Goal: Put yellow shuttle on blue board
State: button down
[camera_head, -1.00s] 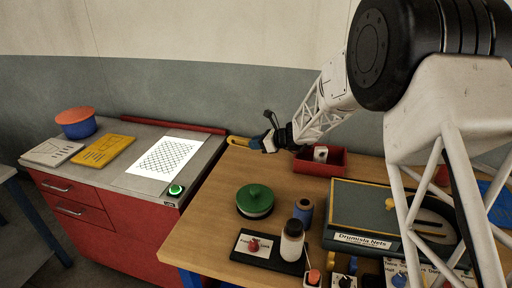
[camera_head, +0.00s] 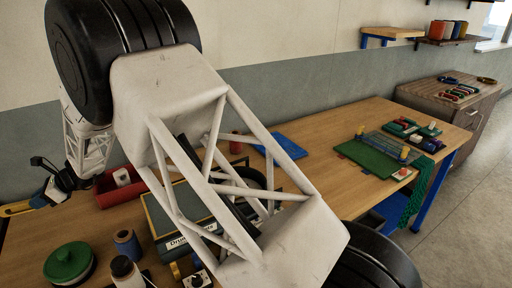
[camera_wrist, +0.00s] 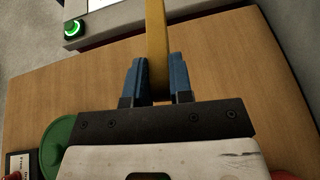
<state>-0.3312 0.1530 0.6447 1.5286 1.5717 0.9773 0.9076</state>
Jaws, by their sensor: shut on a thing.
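The yellow shuttle (camera_wrist: 156,45) is a long flat strip between the two blue fingertips of my gripper (camera_wrist: 157,80) in the wrist view. My gripper is shut on it and holds it over the wooden table. In the head view my gripper (camera_head: 47,196) is at the left edge, with the shuttle (camera_head: 14,209) pointing left and partly cut off by the frame. The blue board (camera_head: 283,145) lies flat on the table towards the wall, right of my arm, which hides part of it. My gripper is far to its left.
A red bin (camera_head: 119,186) stands close to my gripper. A green-lidded pot (camera_head: 69,263), a spool (camera_head: 127,243) and a labelled case (camera_head: 168,224) are nearby. A green mat with netting (camera_head: 368,158) lies farther right.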

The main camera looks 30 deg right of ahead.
aim_at(287, 150)
jog(key=r, duration=0.2)
jog(key=d+r, duration=0.1)
jog(key=r, duration=0.1)
jog(key=shift+w+r, duration=0.15)
jog(key=shift+r, duration=0.05)
jog(key=w+d+m+t+h, duration=0.1)
jog(key=w+d+m+t, duration=0.15)
jog(key=d, duration=2.15)
jog(key=w+d+m+t+h, duration=0.15)
jog(key=d+m+t, duration=0.25)
jog(key=d, duration=1.9)
jog(key=s+d+m+t+h, duration=0.2)
jog(key=s+d, duration=0.5)
jog(key=d, duration=0.6)
jog(key=s+d+m+t+h, duration=0.15)
jog(key=s+d, duration=0.45)
jog(key=d, duration=0.6)
jog(key=s+d+m+t+h, duration=0.1)
jog(key=s+d+m+h, duration=0.1)
jog(key=s+d, duration=0.8)
jog(key=w+d+f, duration=0.1)
jog(key=f, duration=0.1)
jog(key=w+d+f, duration=0.1)
jog(key=f, duration=0.2)
jog(key=w+d+f, duration=0.1)
jog(key=f, duration=0.2)
jog(key=shift+f, duration=0.1)
jog(key=shift+w, duration=0.15)
